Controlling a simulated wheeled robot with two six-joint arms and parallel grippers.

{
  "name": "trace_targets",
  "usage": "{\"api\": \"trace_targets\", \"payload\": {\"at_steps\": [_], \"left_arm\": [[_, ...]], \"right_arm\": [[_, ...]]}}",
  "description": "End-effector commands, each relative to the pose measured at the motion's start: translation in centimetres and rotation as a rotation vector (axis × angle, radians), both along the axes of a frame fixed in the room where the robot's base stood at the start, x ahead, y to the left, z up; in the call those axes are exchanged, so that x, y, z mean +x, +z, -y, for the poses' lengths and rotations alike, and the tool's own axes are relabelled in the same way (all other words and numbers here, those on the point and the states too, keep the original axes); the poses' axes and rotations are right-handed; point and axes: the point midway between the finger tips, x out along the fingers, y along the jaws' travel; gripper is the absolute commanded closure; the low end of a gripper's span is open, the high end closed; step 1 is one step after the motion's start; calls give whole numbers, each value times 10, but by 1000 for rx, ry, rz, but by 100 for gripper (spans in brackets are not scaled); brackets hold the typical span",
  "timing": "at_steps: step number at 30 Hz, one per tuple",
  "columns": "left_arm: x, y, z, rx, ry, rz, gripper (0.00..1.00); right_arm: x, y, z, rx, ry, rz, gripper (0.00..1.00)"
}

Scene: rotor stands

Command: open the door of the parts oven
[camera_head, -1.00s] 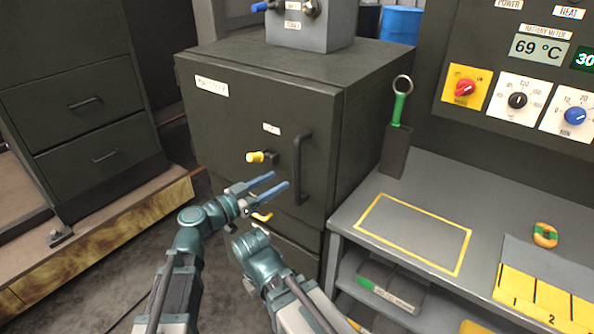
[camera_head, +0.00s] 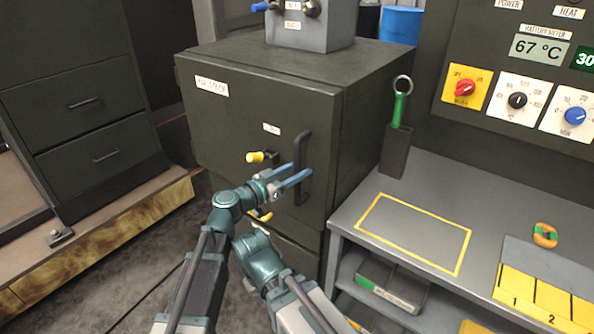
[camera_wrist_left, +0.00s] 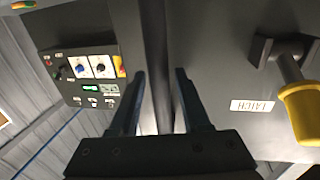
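The parts oven is a dark grey cabinet (camera_head: 225,130) with its front door shut. A dark vertical bar handle (camera_head: 303,180) is on the door's right side; it also shows in the left wrist view (camera_wrist_left: 156,60). A latch with a yellow grip (camera_head: 256,157) points left beside the handle; it is large at the right of the left wrist view (camera_wrist_left: 302,108). My left gripper (camera_head: 300,170) is at the handle, its blue fingers apart. In the wrist view the bar appears between the fingers, with gaps at both sides.
A grey bench (camera_head: 360,205) with a yellow-outlined area stands right of the oven. A green-handled tool (camera_head: 398,108) stands in a dark holder there. A grey box (camera_head: 325,30) sits on the oven. A drawer cabinet (camera_head: 70,100) is at left.

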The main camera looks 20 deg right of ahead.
Motion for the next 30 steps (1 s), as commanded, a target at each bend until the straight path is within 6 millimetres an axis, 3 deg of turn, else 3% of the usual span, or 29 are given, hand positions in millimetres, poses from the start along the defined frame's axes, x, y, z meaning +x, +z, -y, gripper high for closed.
{"api": "trace_targets", "payload": {"at_steps": [1, 7, 30], "left_arm": [[0, 0, 0, 0, 0, 0, 65], [0, 0, 0, 0, 0, 0, 100], [0, 0, 0, 0, 0, 0, 100]], "right_arm": [[0, 0, 0, 0, 0, 0, 100], [0, 0, 0, 0, 0, 0, 100], [0, 0, 0, 0, 0, 0, 100]]}}
